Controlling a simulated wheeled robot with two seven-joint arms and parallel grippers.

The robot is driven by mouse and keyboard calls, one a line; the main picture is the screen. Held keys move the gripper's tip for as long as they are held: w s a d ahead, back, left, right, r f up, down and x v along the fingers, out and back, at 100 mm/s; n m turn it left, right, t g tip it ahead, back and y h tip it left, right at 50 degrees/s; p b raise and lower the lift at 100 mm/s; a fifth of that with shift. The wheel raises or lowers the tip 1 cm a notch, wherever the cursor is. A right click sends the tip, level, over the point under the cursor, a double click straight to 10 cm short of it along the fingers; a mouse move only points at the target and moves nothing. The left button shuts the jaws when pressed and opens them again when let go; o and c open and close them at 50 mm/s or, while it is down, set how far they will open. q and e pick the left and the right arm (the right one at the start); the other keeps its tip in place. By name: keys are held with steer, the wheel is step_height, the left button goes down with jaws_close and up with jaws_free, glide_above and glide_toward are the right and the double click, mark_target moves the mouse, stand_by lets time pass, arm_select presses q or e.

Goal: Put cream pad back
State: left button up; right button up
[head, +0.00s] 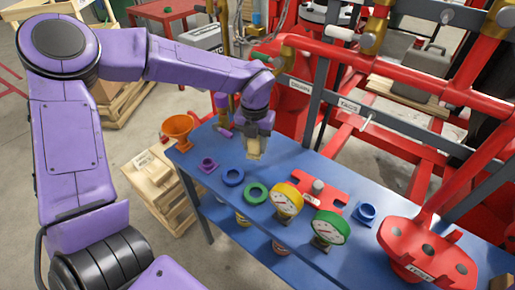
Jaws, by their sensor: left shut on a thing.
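My left gripper (256,132) comes in from the left over the far left part of the blue table (208,142). It points down and is shut on a cream pad (254,150), which shows below the fingertips. I cannot tell whether the pad touches the table top. My right gripper is not in view.
On the table are an orange funnel (178,128), a purple fitting (208,165), blue (233,177) and green (256,194) rings, yellow (287,200) and green (330,228) gauges, and red holders (427,256). Red pipework (350,62) rises behind the table.

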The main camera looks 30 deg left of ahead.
arm_select(q)
steer(key=w+f, duration=0.1)
steer(key=f, duration=0.1)
steer(key=w+a+f+p, duration=0.1)
steer(key=w+a+f, duration=0.1)
steer(key=w+f, duration=0.1)
steer(key=shift+f, duration=0.35)
step_height(320, 180, down, 3)
steer(key=shift+p, duration=0.3)
steer(key=shift+f, duration=0.1)
steer(key=o, duration=0.9)
steer(key=shift+o, duration=0.2)
steer(key=shift+r, duration=0.35)
step_height(320, 180, up, 12)
steer(key=b, duration=0.1)
steer(key=shift+f+b, duration=0.2)
steer(key=shift+b, duration=0.15)
